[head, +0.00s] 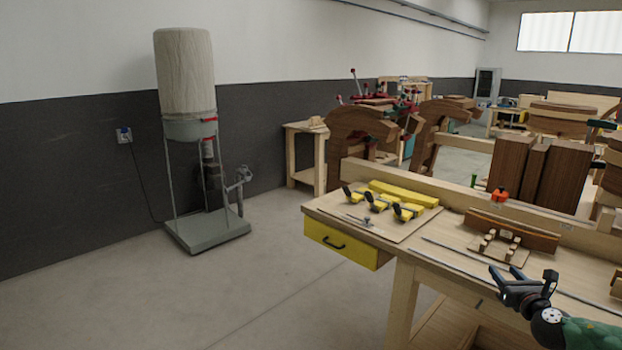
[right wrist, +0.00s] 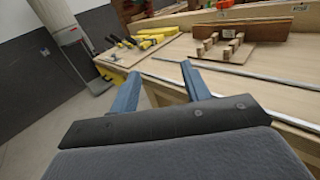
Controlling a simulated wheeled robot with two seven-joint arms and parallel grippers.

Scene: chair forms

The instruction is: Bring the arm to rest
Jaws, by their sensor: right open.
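My right gripper (head: 508,278) comes in at the lower right of the head view, over the front part of the wooden workbench (head: 465,255). Its two blue-grey fingers are apart with nothing between them. In the right wrist view the open fingers (right wrist: 158,88) point toward the bench's front edge, and the space between them is empty. My left gripper is not in view.
Yellow-and-black clamps (head: 383,202) lie on a board at the bench's left end. A small wooden jig (head: 498,246) and a brown wooden strip (head: 512,229) lie beyond the gripper. A dust collector (head: 190,120) stands by the wall. Floor left of the bench is clear.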

